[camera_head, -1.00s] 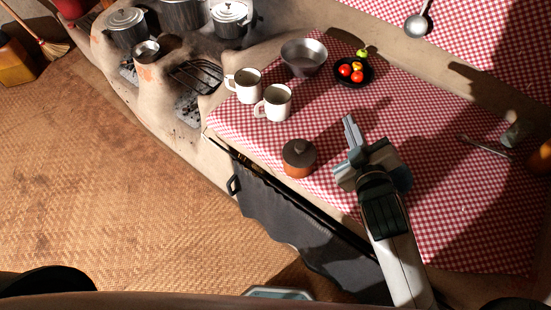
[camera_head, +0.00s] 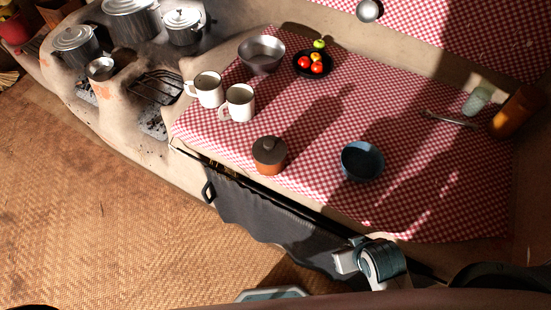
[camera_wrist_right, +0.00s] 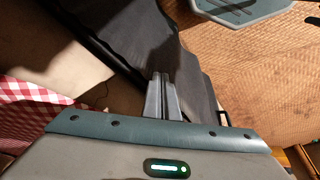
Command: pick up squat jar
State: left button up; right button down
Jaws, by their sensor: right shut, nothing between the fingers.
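The squat jar (camera_head: 268,156) is orange-brown with a dark knobbed lid. It stands upright near the front edge of the checked cloth, left of a blue bowl (camera_head: 362,161). My right gripper (camera_wrist_right: 161,97) is shut and empty in the right wrist view, over the dark hanging cloth. In the head view its wrist is low at the front of the counter, below and right of the jar and well apart from it. The fingertips are hard to make out there. The jar does not show in the right wrist view. My left gripper is not in view.
Two white mugs (camera_head: 238,103) stand behind and left of the jar. A metal bowl (camera_head: 262,55) and a dark fruit plate (camera_head: 314,64) are farther back. A glass (camera_head: 476,101) and an orange-brown vessel (camera_head: 517,111) are at right. The dark cloth (camera_head: 274,223) hangs below the counter.

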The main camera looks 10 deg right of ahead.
notch_tip(320, 180, down, 22)
jog(key=w+a+t+b, duration=0.1)
jog(key=w+a+b, duration=0.1)
jog(key=b, duration=0.2)
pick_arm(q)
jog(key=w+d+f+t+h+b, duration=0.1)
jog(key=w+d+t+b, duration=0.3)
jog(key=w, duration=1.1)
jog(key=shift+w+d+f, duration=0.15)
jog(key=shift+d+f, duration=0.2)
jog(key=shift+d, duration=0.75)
pick_arm(e)
jog(key=s+f, duration=0.3)
jog(key=f, duration=0.6)
jog(key=s+a+f+t+y, duration=0.1)
jog(key=s+f, duration=0.2)
jog(key=f, duration=0.7)
jog(key=shift+a+f+n, duration=0.15)
jog(key=shift+f+n, duration=0.05)
jog(key=shift+n, duration=0.1)
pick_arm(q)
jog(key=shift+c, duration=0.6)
pick_arm(e)
jog(key=shift+s, duration=0.1)
